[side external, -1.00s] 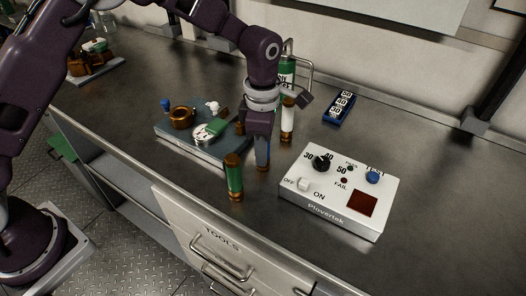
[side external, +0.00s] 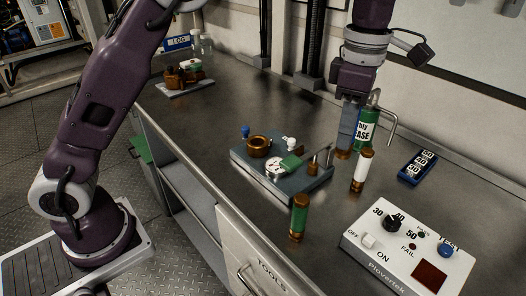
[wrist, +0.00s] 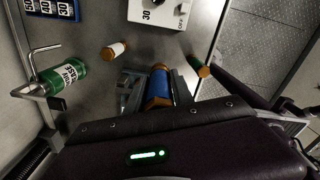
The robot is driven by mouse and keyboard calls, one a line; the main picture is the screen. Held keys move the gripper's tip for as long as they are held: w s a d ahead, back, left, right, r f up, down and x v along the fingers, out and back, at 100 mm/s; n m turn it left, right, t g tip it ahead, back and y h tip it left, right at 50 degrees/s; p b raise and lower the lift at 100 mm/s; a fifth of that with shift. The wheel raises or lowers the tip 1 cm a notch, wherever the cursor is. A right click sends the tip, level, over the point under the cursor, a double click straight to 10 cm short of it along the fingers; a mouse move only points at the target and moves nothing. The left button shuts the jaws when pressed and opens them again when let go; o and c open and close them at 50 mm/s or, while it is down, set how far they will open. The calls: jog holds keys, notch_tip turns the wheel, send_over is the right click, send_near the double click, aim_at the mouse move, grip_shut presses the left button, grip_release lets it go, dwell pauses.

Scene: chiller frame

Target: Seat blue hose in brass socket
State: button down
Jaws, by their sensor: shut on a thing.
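My gripper (side external: 346,136) is shut on the blue hose, a blue cylinder with brass-coloured ends. The wrist view shows the hose (wrist: 158,90) between the fingers. In the side view its lower brass end (side external: 343,154) shows below the fingertips, beyond the right end of the grey chiller base (side external: 285,188). A round brass part (side external: 258,145), apparently a socket, sits on that base, left of and apart from the hose. A smaller brass post (side external: 312,166) stands near the base's right end. I cannot tell which one is the named socket.
A green hose (side external: 299,216) and a white hose (side external: 362,170) stand on the bench, the white one close right of my gripper. A green grease can (side external: 367,128) is behind. A tester box (side external: 408,250) and a blue numbered block (side external: 417,165) are at the right.

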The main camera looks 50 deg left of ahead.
jog(key=shift+r, duration=0.9)
jog(key=a, duration=2.5)
jog(key=shift+n, duration=0.4)
jog(key=f, duration=1.5)
jog(key=shift+s, duration=0.25)
jog(key=shift+f, duration=0.2)
